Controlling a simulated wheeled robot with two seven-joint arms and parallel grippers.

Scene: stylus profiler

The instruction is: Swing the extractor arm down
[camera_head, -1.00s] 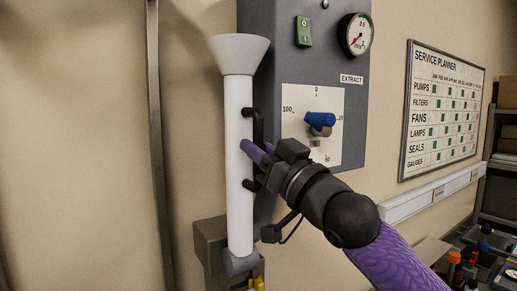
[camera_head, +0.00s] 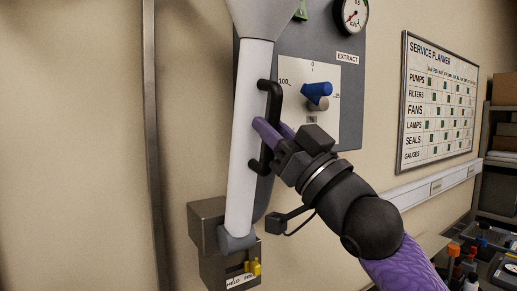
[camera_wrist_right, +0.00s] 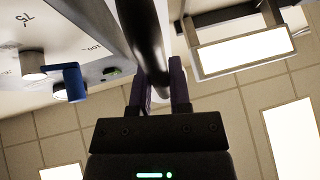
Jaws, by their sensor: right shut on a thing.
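The extractor arm (camera_head: 247,140) is a white tube with a grey funnel hood (camera_head: 268,14) at its top, cut off by the upper frame edge. It stands nearly upright, its top tilted a little right, on a grey pivot (camera_head: 237,240) at a wall bracket. A black handle (camera_head: 275,105) runs along its right side. My right gripper (camera_head: 268,132) has its purple fingers shut on the handle. In the right wrist view the dark handle (camera_wrist_right: 148,45) passes between the fingers (camera_wrist_right: 160,92). My left gripper is not in view.
A grey panel behind the arm carries a dial with a blue knob (camera_head: 316,90) and a gauge (camera_head: 350,14). A yellow catch (camera_head: 252,267) sits at the bracket. A service planner board (camera_head: 437,103) hangs to the right. The wall left of the arm holds only a vertical metal strip (camera_head: 152,130).

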